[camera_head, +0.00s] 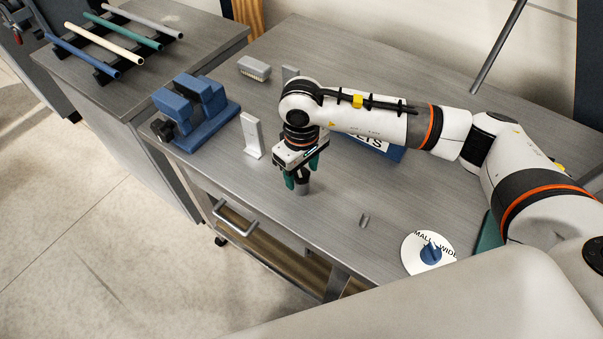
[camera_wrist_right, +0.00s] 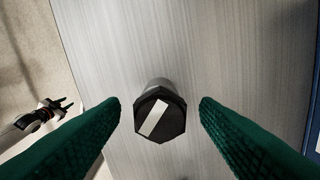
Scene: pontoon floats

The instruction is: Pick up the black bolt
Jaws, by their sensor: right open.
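The black bolt (camera_wrist_right: 165,118) shows its dark hexagonal head with a white stripe in the right wrist view. A grey cylindrical part shows behind the head. In the head view, the bolt (camera_head: 303,187) stands on the grey table just below my right gripper (camera_head: 301,175). My right gripper is open. Its green fingers (camera_wrist_right: 160,118) lie on either side of the bolt head, with a gap on each side. What looks like my left gripper (camera_wrist_right: 58,106) is small at the left of the right wrist view, and its jaw state is unclear.
A grey upright bracket (camera_head: 251,135) and a blue clamp block (camera_head: 195,112) stand left of my right gripper. A small grey piece (camera_head: 364,220) and a white labelled dial (camera_head: 417,257) lie to the right. The table's front edge is close.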

